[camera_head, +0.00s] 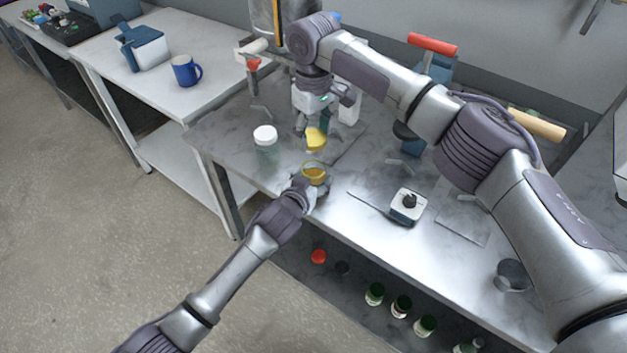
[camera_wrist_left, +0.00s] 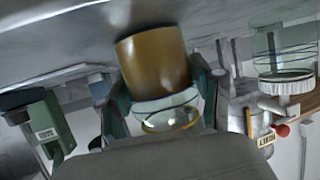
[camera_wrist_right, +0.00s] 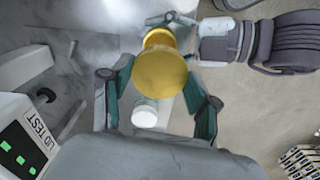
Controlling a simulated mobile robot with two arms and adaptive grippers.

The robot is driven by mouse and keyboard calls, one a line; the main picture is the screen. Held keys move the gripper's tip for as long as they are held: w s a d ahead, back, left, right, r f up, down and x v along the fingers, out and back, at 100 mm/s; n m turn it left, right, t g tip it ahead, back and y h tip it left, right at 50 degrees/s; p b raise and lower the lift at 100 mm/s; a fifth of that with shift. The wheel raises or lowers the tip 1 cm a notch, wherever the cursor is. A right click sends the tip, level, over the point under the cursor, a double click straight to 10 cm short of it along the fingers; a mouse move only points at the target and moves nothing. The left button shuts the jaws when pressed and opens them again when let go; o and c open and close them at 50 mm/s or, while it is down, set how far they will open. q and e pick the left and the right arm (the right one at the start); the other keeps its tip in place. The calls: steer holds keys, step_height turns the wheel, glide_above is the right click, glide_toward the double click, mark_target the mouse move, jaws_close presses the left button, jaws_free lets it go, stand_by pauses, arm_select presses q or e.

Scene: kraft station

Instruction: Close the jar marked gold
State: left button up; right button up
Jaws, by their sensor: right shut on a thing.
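A clear jar with gold contents (camera_head: 314,174) is near the table's front edge. In the left wrist view its gold part (camera_wrist_left: 152,62) and clear glass (camera_wrist_left: 172,118) show between the fingers. My left gripper (camera_head: 311,184) is around the jar from the front; whether the fingers press on it is unclear. My right gripper (camera_head: 314,128) is shut on a gold lid (camera_head: 316,139) and holds it above the jar, apart from it. In the right wrist view the lid (camera_wrist_right: 160,73) is between the fingertips and partly covers what lies beyond. No marking is readable on the jar.
A clear jar with a white lid (camera_head: 265,138) stands left of the gold jar. A white device with a black knob (camera_head: 408,205) stands to the right. Several lidded jars (camera_head: 401,306) are on the lower shelf. A side table with a blue mug (camera_head: 186,71) is at left.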

arm_select(q)
steer(key=c, duration=0.9)
arm_select(e)
glide_above(314, 158)
steer(key=s, duration=0.2)
steer(key=shift+s+f, duration=0.2)
steer(key=shift+f, duration=2.3)
steer(key=shift+f, duration=0.9)
arm_select(q)
steer(key=shift+f, duration=0.1)
jaws_close()
arm_select(e)
steer(key=shift+f, duration=0.55)
